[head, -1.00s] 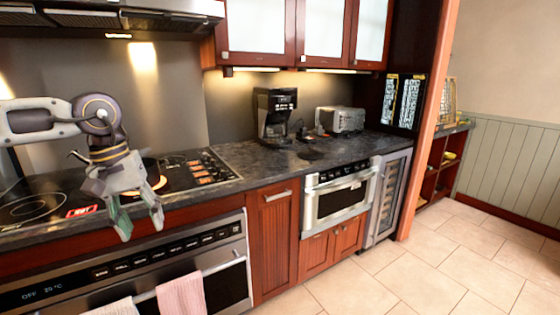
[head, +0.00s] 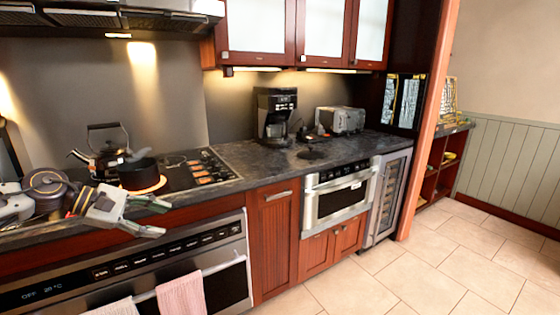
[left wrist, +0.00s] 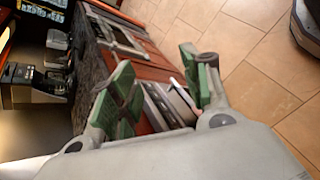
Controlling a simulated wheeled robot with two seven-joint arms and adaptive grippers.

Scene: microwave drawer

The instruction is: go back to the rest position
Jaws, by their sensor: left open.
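My left gripper (head: 152,217) is at the lower left of the head view, in front of the stove counter's front edge. Its fingers point right, are apart, and hold nothing. In the left wrist view its green-padded fingers (left wrist: 165,85) are spread, with the cabinet fronts and floor beyond them. The microwave drawer (head: 338,196) is built in below the counter in the middle of the head view and looks shut. My right gripper is not in view.
A black pot (head: 138,173) stands on a glowing burner, with a kettle (head: 108,150) behind it. A coffee maker (head: 275,115) and toaster (head: 341,120) stand on the dark counter (head: 258,160). Towels (head: 181,295) hang on the oven handle. The tiled floor (head: 440,260) at right is clear.

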